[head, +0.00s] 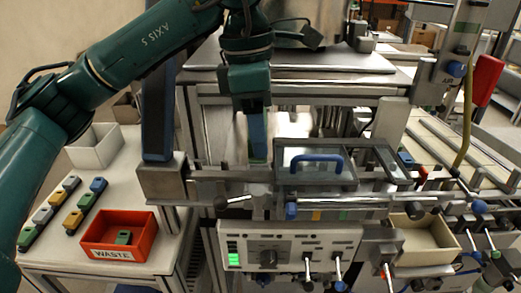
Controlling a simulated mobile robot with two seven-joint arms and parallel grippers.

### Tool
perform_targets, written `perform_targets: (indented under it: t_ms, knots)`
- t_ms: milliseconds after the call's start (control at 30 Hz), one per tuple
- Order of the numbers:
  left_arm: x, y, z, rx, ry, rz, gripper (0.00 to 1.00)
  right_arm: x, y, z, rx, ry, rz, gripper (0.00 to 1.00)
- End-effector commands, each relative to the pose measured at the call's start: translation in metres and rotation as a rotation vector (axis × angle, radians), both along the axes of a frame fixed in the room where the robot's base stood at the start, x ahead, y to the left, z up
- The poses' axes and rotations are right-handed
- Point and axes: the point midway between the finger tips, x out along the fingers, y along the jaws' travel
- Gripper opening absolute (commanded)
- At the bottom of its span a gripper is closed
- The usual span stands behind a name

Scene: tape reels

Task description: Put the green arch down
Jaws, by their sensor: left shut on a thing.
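My left gripper (254,135) reaches down from the upper middle in the head view, pointing down just left of the glass-lidded part of the machine. It is shut on a small green piece, the green arch (258,153), which shows at its fingertips. The arch's shape is mostly hidden and blurred, and I cannot tell whether it touches the machine below. My right gripper is not in view.
The glass lid (336,178) has a blue handle (317,160). A red WASTE bin (118,252) holds a green block (123,237). Several coloured blocks (87,201) stand in rows on the left table. A beige tray (425,245) is at right.

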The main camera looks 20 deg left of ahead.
Motion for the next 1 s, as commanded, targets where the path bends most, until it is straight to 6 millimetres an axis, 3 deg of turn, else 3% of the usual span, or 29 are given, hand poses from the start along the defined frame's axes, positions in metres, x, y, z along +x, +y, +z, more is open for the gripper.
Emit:
perform_targets:
  t_ms: [400, 1000]
  knots:
    - [0.000, 0.001, -0.044, 0.000, 0.001, 0.002, 0.35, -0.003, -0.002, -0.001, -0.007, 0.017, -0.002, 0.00]
    - [0.000, 0.000, -0.058, -0.001, 0.000, 0.001, 0.35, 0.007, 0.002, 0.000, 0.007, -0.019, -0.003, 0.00]
